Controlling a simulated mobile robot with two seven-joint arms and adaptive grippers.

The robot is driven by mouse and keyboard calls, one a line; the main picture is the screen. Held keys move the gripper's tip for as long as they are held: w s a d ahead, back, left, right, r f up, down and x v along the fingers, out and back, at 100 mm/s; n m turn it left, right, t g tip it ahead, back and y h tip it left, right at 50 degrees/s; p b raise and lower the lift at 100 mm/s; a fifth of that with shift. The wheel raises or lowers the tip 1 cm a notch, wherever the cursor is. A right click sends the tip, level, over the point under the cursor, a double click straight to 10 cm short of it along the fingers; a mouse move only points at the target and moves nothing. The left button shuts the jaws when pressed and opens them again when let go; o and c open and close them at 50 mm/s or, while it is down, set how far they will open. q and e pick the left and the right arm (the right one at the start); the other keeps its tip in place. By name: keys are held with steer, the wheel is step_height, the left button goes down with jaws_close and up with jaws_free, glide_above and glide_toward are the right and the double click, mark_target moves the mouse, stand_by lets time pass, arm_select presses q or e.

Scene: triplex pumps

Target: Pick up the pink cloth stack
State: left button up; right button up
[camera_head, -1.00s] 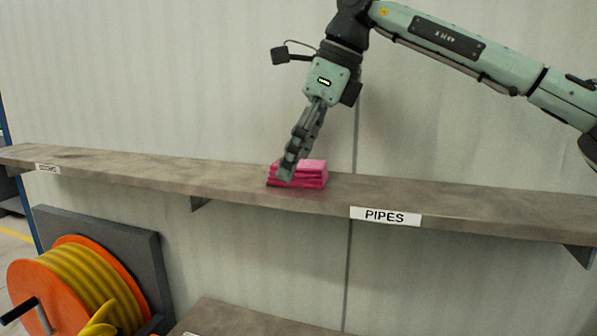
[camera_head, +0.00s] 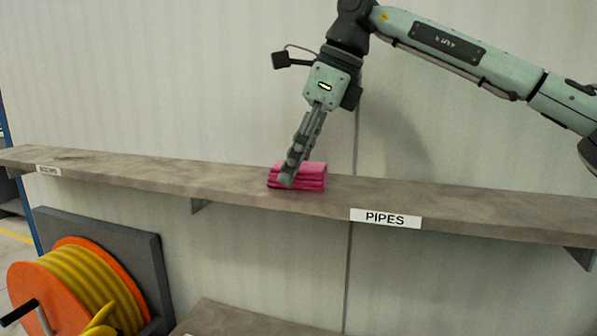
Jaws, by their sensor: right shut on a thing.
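The pink cloth stack (camera_head: 312,178) is a small pile of folded cloths lying on the long wall shelf (camera_head: 440,201), near the middle of the view. My right gripper (camera_head: 288,180) reaches down to it from above and is shut on the stack. Its near finger lies across the front left part of the stack and hides some of it. The far finger is hidden. The stack looks level, and I see no gap between it and the shelf. My left gripper is not in view.
A white PIPES label (camera_head: 385,218) is on the shelf's front edge. An orange reel with yellow hose (camera_head: 85,285) stands below at the left. A lower brown surface (camera_head: 240,320) shows at the bottom. The shelf is bare on both sides of the stack.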

mark_target(283, 163)
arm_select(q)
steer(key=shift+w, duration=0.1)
arm_select(e)
steer(key=shift+r, duration=0.25)
step_height(283, 163, up, 4)
steer(key=shift+r, duration=0.2)
steer(key=shift+s+a+r, duration=0.4)
steer(key=shift+s+a, duration=0.2)
steer(key=shift+s, duration=0.2)
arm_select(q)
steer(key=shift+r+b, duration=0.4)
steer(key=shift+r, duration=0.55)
arm_select(e)
steer(key=s+a+r, duration=0.1)
steer(key=s+r, duration=0.1)
steer(key=s+a+r, duration=0.2)
steer(key=s, duration=0.1)
steer(key=s+a+r, duration=0.1)
steer(key=s+a, duration=0.1)
steer(key=s, duration=0.1)
steer(key=shift+a+r, duration=0.15)
steer(key=shift+r, duration=0.25)
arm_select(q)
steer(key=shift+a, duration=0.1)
